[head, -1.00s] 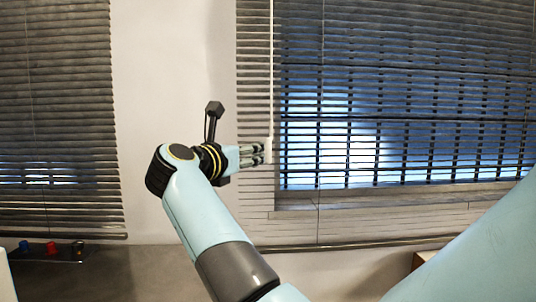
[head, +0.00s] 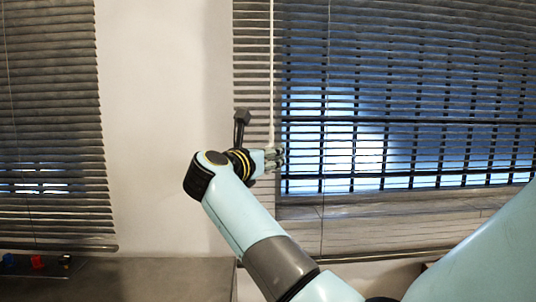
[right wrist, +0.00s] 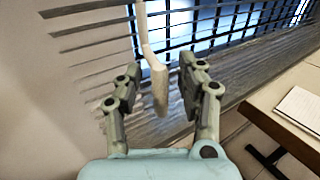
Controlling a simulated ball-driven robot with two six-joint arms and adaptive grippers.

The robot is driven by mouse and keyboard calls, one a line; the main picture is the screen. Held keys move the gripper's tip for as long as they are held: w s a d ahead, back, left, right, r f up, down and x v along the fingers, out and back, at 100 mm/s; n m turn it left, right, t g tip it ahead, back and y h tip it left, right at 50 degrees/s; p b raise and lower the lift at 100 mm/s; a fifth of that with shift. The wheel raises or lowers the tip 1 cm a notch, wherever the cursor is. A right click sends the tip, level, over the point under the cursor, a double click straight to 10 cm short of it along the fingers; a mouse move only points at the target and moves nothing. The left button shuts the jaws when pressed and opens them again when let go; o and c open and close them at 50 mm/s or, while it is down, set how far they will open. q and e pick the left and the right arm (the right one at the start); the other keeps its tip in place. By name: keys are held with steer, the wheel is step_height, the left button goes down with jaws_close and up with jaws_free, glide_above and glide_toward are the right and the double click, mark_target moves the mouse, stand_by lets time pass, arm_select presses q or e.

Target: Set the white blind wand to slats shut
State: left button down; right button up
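The white blind wand (head: 271,80) hangs straight down at the left part of the right window blind (head: 400,60). Light and a window grid show between the slats. My right gripper (head: 277,158) is at the wand's lower end in the head view and hides part of it. In the right wrist view, the wand's thick white handle (right wrist: 158,88) hangs between the two open fingers of the right gripper (right wrist: 155,88). A gap shows on the left side of the handle; the right finger is closer, and contact cannot be told. My left gripper is not in view.
Another blind (head: 50,120) hangs at the left, past a bare wall (head: 150,110). A panel with blue, red and black knobs (head: 38,262) is at the lower left. A table (right wrist: 290,95) with a pale sheet (right wrist: 302,112) stands at the right in the wrist view.

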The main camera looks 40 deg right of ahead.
steer(key=shift+w, duration=0.1)
jaws_close()
steer(key=shift+d, duration=0.15)
steer(key=shift+d+r+t+p, duration=0.1)
steer(key=shift+t+p, duration=0.2)
stand_by(0.6)
steer(key=shift+s+d+n+t+y+p, duration=0.35)
steer(key=shift+d+n+t+y+p, duration=0.35)
steer(key=shift+n+t+y+p, duration=0.95)
steer(key=shift+s+d+n+t+y+p, duration=0.3)
steer(key=shift+d+n+t+y+p, duration=0.65)
steer(key=shift+n+t+y, duration=1.2)
steer(key=shift+s+d+n+t+y+p, duration=0.35)
steer(key=shift+d+n+t+y+p, duration=0.15)
steer(key=shift+n+t+y+p, duration=1.4)
steer(key=shift+g+y+b, duration=0.3)
steer(key=shift+g+y, duration=0.1)
steer(key=shift+y, duration=0.1)
